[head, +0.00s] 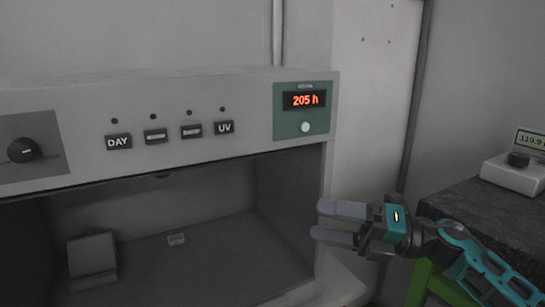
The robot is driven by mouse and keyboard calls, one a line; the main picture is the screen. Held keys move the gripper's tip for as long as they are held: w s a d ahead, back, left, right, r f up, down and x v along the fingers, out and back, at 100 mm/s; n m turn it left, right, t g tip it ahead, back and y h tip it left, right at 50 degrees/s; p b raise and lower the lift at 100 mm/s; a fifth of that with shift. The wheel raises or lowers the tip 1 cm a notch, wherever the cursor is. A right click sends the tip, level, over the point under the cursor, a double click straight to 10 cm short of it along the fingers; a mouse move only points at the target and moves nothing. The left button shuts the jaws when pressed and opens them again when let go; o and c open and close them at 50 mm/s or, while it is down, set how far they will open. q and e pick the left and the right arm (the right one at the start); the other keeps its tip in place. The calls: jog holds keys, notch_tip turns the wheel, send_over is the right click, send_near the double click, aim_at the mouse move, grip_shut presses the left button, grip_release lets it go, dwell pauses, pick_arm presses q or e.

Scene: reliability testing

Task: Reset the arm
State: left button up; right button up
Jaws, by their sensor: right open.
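My right gripper (326,222) is in the head view at the lower right. Its two grey fingers point left, open and empty, in front of the right edge of a grey test cabinet (200,165). My teal and black right arm comes in from the lower right. Whether the fingers touch the cabinet's edge I cannot tell. My left gripper is not in the view.
The cabinet has a black knob (24,150), a row of buttons (156,135), and a green panel (303,112) reading 205 h. Its chamber is open, with a grey block (92,254) and small label (176,239) inside. A dark bench (490,212) with a white instrument (515,174) stands right.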

jog(key=s+d+f+m+t+h, duration=0.2)
jog(key=f+m+t+h, duration=0.45)
jog(key=m, duration=0.65)
jog(key=s+d+f+m+t+h, duration=0.15)
jog(key=f+m+t+h, duration=0.4)
jog(key=f+m, duration=0.7)
jog(key=s+d+f+m+g+h, duration=0.2)
jog(key=s+f+m, duration=0.3)
jog(key=s+f, duration=0.2)
jog(key=s+d+f+m+g+h, duration=0.2)
jog(key=s+f+m, duration=0.3)
jog(key=s+f, duration=0.3)
jog(key=shift+d+f+g+h, duration=0.25)
jog(key=shift+f+g+h, duration=0.15)
jog(key=shift+f, duration=0.25)
jog(key=shift+c, duration=0.4)
